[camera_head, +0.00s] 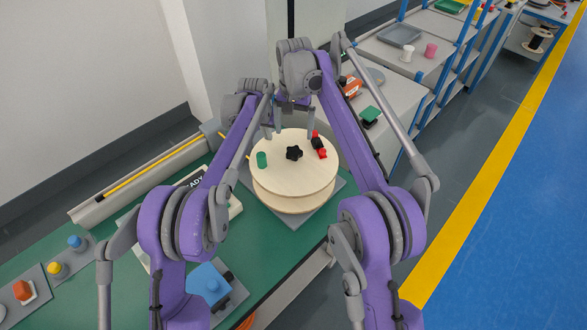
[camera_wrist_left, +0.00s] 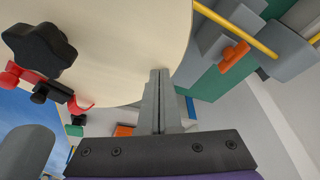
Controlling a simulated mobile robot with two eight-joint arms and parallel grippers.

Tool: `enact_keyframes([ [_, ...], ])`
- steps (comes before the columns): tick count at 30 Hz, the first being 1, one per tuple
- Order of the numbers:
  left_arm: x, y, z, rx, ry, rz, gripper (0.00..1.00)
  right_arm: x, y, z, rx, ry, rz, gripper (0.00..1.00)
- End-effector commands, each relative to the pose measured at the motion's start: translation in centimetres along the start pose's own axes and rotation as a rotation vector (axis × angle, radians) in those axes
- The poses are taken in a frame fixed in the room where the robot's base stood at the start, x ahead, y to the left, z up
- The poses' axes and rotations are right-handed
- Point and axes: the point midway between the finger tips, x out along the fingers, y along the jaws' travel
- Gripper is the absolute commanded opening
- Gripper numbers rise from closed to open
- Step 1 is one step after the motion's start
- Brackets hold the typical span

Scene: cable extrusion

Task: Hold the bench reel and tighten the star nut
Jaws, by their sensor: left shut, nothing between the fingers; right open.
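The bench reel (camera_head: 285,178) stands upright on its axis on a grey plate, with a pale wooden top flange. The black star nut (camera_head: 294,153) sits at the flange's centre; it also shows in the left wrist view (camera_wrist_left: 38,48). My left gripper (camera_head: 266,131) is shut and empty. In the left wrist view its fingertips (camera_wrist_left: 159,72) lie at the flange's rim (camera_wrist_left: 183,30); I cannot tell if they touch it. My right gripper (camera_head: 294,124) is open, its fingers spread beyond the star nut, apart from it. The reel's lower part is partly hidden under the flange.
A grey side table with a green-topped item (camera_head: 370,115) is behind right. The blue floor at right is clear.

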Motion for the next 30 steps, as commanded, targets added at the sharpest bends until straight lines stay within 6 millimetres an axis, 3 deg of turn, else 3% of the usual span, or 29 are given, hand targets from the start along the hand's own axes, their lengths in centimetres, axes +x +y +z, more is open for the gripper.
enact_keyframes([
  [5, 0.2, 0.3, 0.2, 0.001, -0.009, 0.006, 0.0, -0.1, 0.0, 0.0, 0.0, 0.0, 0.0, 0.97],
  [24, -5.1, 0.0, -1.6, 0.0, -0.002, 0.001, 0.0, -4.2, -0.3, -1.1, 0.0, 0.025, -0.007, 0.97],
  [30, -5.7, 0.0, -1.7, 0.0, -0.003, 0.001, 0.0, -4.7, -0.3, -1.3, 0.0, 0.029, -0.008, 0.97],
])
